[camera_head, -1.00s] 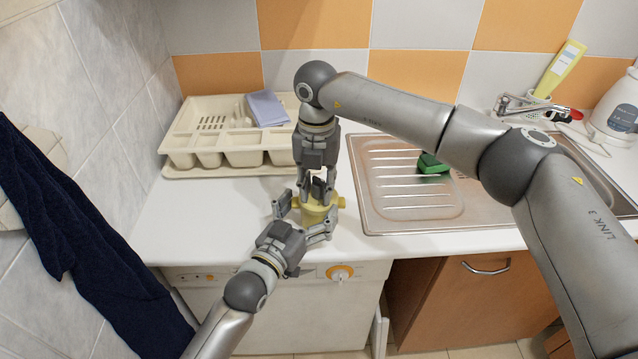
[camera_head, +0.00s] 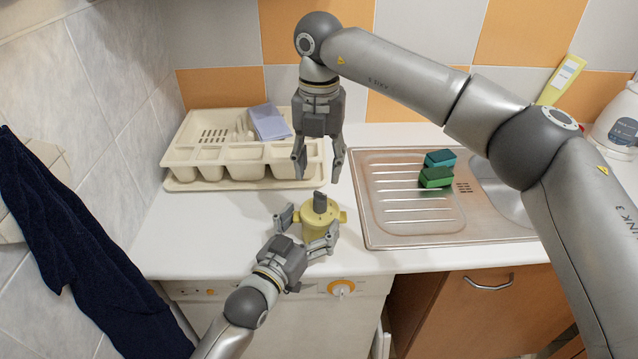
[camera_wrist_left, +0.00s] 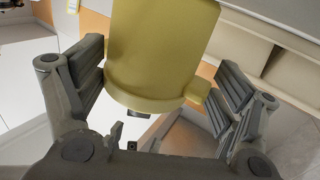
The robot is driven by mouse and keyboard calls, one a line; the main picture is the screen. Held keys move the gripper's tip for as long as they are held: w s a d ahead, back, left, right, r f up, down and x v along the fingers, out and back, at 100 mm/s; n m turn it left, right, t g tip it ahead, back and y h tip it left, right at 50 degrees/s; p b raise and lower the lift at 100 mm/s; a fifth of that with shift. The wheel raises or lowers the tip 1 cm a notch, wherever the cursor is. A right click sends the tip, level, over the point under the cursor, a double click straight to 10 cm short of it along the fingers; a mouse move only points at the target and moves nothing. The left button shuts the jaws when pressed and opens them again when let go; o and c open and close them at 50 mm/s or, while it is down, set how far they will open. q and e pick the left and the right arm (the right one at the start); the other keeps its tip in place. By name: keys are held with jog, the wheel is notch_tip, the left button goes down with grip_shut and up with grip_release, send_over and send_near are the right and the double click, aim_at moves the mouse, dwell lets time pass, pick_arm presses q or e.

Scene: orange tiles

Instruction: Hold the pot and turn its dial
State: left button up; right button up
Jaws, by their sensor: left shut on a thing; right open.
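The yellow pot (camera_head: 318,224) stands upright on the white counter near its front edge. A dark grey dial (camera_head: 320,202) sticks up from its top. My left gripper (camera_head: 308,230) is shut on the pot, with its fingers on either side. My right gripper (camera_head: 320,170) points down above and behind the pot. It is open and empty, clear of the dial.
A cream dish rack (camera_head: 240,180) with a blue-grey cloth (camera_head: 268,122) stands at the back left. A metal sink (camera_head: 400,225) with green sponges (camera_head: 438,170) is on the right. A dark towel (camera_head: 90,260) hangs at the left. White counter (camera_head: 180,230) is free left of the pot.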

pick_arm(q)
jog(key=shift+f, duration=0.15)
pick_arm(e)
notch_tip(320, 180, up, 3)
jog(key=shift+f, duration=0.2)
pick_arm(q)
jog(key=o, duration=1)
jog(key=shift+o, duration=0.6)
